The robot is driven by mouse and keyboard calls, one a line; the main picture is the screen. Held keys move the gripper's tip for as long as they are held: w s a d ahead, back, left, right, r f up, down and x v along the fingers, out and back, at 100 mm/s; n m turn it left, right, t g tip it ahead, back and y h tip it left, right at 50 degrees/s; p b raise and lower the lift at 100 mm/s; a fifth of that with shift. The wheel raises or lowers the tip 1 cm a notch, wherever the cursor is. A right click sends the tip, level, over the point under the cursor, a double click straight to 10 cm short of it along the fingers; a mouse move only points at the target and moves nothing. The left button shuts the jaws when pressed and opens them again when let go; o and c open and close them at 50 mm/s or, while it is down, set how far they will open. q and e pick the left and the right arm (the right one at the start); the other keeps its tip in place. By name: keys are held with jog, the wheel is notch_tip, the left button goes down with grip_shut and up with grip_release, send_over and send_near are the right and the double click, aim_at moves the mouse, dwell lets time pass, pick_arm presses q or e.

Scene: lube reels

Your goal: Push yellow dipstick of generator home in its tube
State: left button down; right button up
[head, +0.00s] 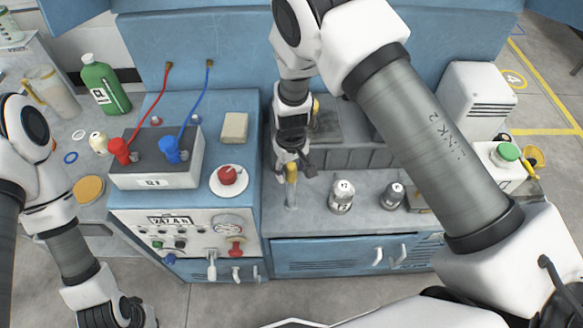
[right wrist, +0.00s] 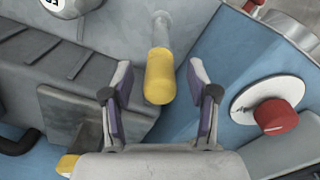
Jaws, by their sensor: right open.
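The yellow dipstick (head: 291,173) stands at the top of a pale upright tube (head: 291,198) on the generator's grey top. In the right wrist view, the dipstick's yellow grip (right wrist: 159,78) sits at the end of the grey tube (right wrist: 159,28); how deep it is seated I cannot tell. My right gripper (head: 293,166) is directly over the dipstick. In the right wrist view my right gripper (right wrist: 159,88) is open, one finger on each side of the yellow grip, with gaps on both sides. My left arm is at the left edge; its fingers are out of sight.
A white round base with a red knob (head: 228,178) stands left of the dipstick. Two labelled canisters (head: 342,197) (head: 391,195) stand to its right. A grey box with red and blue terminals (head: 155,165) is further left. Blue panels rise behind.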

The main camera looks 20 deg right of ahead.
notch_tip(320, 180, up, 12)
dwell(0.3)
jog(key=shift+f, duration=0.1)
jog(key=s+d+f+m+g+b, duration=0.1)
jog(key=s+d+f+g+b, duration=0.1)
jog(key=s+f, duration=0.5)
jog(key=s+d+f+g+b, duration=0.2)
jog(key=s+f, duration=0.3)
jog(key=f, duration=0.4)
jog(key=s+d+f+b, duration=0.1)
jog(key=s+d+f, duration=0.15)
jog(key=s, duration=0.35)
jog(key=s+d+f+m+t+b, duration=0.1)
jog(key=s+d+f, duration=0.1)
jog(key=s+f, duration=0.35)
jog(key=s+d+f+b, duration=0.1)
jog(key=s+d+f, duration=0.1)
jog(key=s, duration=0.5)
jog(key=w+t, duration=0.1)
jog(key=w, duration=0.1)
jog(key=w+a+t, duration=0.1)
jog(key=t, duration=0.1)
jog(key=shift+w+r+m+p, duration=0.1)
jog(key=shift+w+m+p, duration=0.2)
jog(key=shift+w+m, duration=0.1)
